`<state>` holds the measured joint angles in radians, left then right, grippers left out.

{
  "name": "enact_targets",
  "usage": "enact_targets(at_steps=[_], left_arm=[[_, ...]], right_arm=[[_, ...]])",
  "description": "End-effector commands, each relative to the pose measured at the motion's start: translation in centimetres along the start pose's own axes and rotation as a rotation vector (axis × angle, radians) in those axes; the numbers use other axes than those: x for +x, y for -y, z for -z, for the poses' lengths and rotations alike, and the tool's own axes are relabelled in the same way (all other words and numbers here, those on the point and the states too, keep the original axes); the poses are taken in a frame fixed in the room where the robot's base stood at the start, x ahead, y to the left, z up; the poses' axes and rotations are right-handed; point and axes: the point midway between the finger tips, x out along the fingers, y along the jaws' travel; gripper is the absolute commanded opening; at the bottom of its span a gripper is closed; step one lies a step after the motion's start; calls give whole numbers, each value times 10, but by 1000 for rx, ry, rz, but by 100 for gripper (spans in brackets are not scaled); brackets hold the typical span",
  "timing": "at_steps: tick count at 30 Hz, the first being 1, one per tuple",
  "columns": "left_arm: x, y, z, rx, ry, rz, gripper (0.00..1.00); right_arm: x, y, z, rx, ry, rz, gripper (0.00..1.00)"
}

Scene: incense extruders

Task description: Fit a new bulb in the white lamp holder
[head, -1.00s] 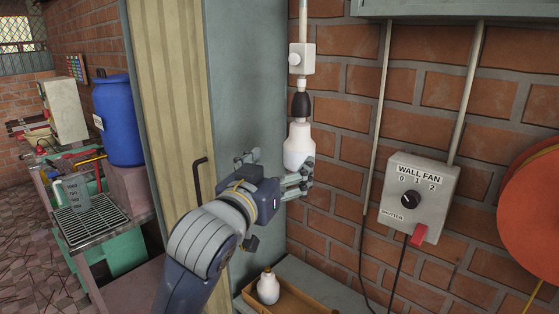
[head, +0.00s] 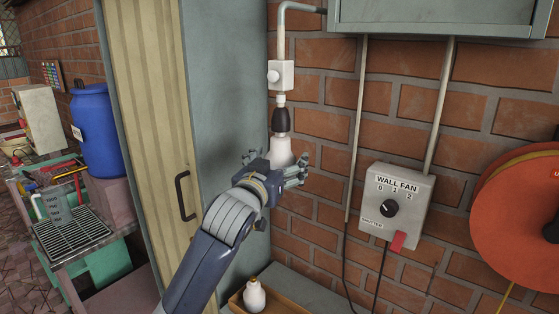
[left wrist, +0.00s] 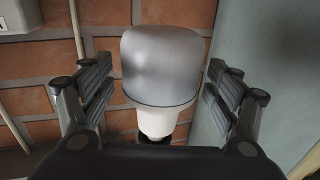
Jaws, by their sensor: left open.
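A white bulb (head: 280,152) hangs below a dark socket (head: 281,120), under a white fitting with a round knob (head: 281,76) on the brick wall. My left gripper (head: 287,172) is open, its fingers around the lower part of the bulb. In the left wrist view the bulb (left wrist: 163,65) stands between the spread fingers (left wrist: 160,95), with gaps on both sides. Its white neck runs to the dark socket (left wrist: 155,138). A second white bulb (head: 254,296) stands in a shallow brown tray (head: 290,307) below. My right gripper is not in view.
A grey cabinet (head: 224,110) stands close to the left of the bulb. A wall fan control box (head: 398,208) and an orange reel (head: 515,215) are on the right. A blue drum (head: 96,130) and a cluttered bench stand at far left.

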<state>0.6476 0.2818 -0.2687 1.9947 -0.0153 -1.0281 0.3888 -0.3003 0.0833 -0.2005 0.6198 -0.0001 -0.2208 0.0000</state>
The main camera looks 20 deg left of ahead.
Motion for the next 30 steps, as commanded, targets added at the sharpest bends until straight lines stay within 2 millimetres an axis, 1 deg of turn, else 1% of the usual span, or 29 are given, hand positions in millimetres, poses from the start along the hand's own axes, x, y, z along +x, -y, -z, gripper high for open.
enact_targets(at_steps=[5, 6, 8, 9, 11, 12, 17, 24, 30], left_arm=[[0, 0, 0, 0, 0, 0, 82], [0, 0, 0, 0, 0, 0, 73], [0, 0, 0, 0, 0, 0, 59], [0, 0, 0, 0, 0, 0, 50], [0, 0, 0, 0, 0, 0, 36], [0, 0, 0, 0, 0, 0, 33], [0, -1, 0, -1, 0, 8, 32], [0, 0, 0, -1, 0, 75, 32], [0, 0, 0, 0, 0, 76, 32]], right_arm=[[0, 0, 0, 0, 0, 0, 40], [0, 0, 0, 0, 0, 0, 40], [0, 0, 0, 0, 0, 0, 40], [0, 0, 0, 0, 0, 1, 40], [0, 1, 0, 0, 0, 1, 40], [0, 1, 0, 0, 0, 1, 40], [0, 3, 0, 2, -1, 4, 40], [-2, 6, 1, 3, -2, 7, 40], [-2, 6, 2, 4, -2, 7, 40]])
